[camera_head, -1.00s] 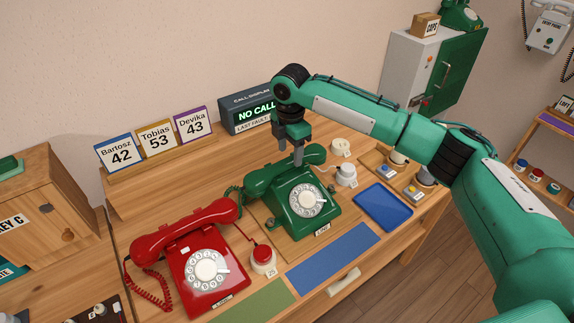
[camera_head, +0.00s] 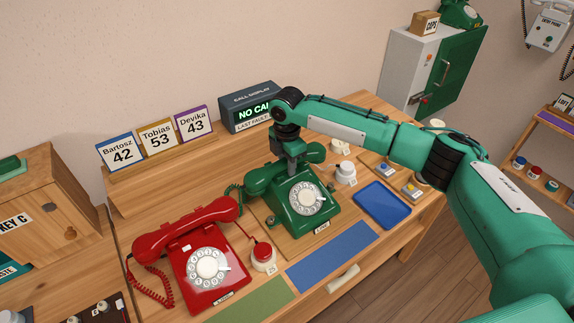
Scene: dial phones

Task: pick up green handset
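The green handset (camera_head: 262,181) lies across the top of the green dial phone (camera_head: 305,205) on the desk. My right gripper (camera_head: 293,164) points down at the middle of the handset, its fingers low at the grip between the two ends. The arm's wrist and the fingers hide part of the handset. I cannot tell whether the fingers are closed on it. The handset still appears to rest on the phone. My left gripper is not in view.
A red phone (camera_head: 205,270) and a red button (camera_head: 263,256) stand to the left. A white knob (camera_head: 346,172) and a blue tray (camera_head: 383,205) are to the right. Name cards (camera_head: 157,136) and a call display (camera_head: 246,105) stand behind.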

